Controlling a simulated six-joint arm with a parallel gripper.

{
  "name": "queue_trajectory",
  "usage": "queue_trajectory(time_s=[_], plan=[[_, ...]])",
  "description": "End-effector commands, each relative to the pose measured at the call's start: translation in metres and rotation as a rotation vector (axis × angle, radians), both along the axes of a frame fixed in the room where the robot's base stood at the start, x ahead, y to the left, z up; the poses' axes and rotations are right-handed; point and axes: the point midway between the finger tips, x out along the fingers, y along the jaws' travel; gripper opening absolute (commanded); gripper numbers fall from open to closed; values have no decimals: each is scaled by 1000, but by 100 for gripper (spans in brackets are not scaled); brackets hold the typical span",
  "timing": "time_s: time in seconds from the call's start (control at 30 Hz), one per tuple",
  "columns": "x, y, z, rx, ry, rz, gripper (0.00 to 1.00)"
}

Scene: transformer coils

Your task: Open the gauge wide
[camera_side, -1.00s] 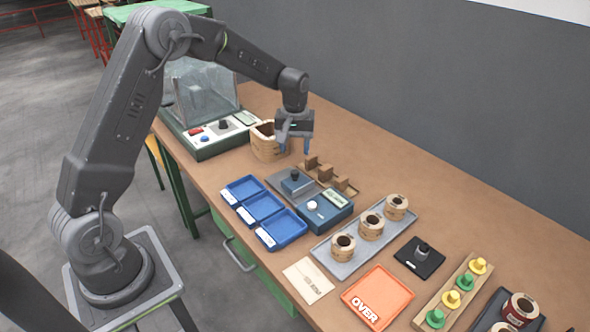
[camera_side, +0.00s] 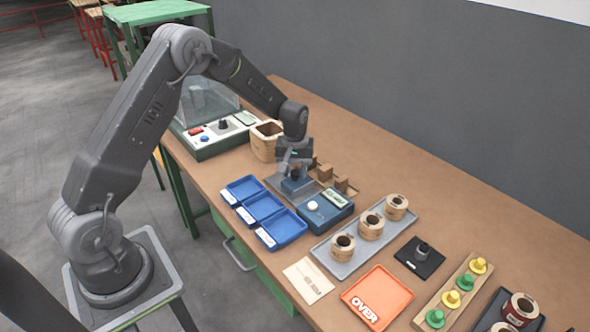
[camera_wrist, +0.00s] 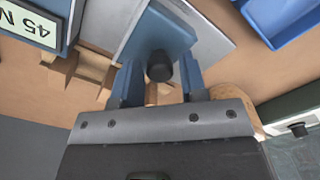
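The gauge has a dark blue body (camera_side: 326,210) with a small display and a pale knob, and a grey plate running up and left from it. A blue sliding block (camera_side: 297,187) sits on that plate, under my gripper (camera_side: 296,172). In the wrist view, the block's black knob (camera_wrist: 160,66) stands between the two blue fingers of my gripper (camera_wrist: 161,80). The fingers are apart, with a gap on each side of the knob. The gauge display (camera_wrist: 35,24) shows at the upper left of the wrist view, only partly in frame.
Blue trays (camera_side: 262,208) lie left of the gauge, and wooden blocks (camera_side: 331,176) stand just behind it. A large wooden coil (camera_side: 263,143) is close behind my gripper. A grey tray with three coils (camera_side: 345,262) is to the right. An orange OVER tray (camera_side: 377,298) lies in front.

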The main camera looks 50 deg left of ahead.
Motion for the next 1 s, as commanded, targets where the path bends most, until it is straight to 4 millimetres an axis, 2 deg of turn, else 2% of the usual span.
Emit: queue_trajectory(time_s=[0.03,0.4,0.67,0.9,1.0], plan=[[0,0,0,0,0,0,34],[0,0,0,1,-1,0,0],[0,3,1,1,-1,1,0],[1,37,1,1,-3,5,0],[1,43,1,1,-3,2,0]])
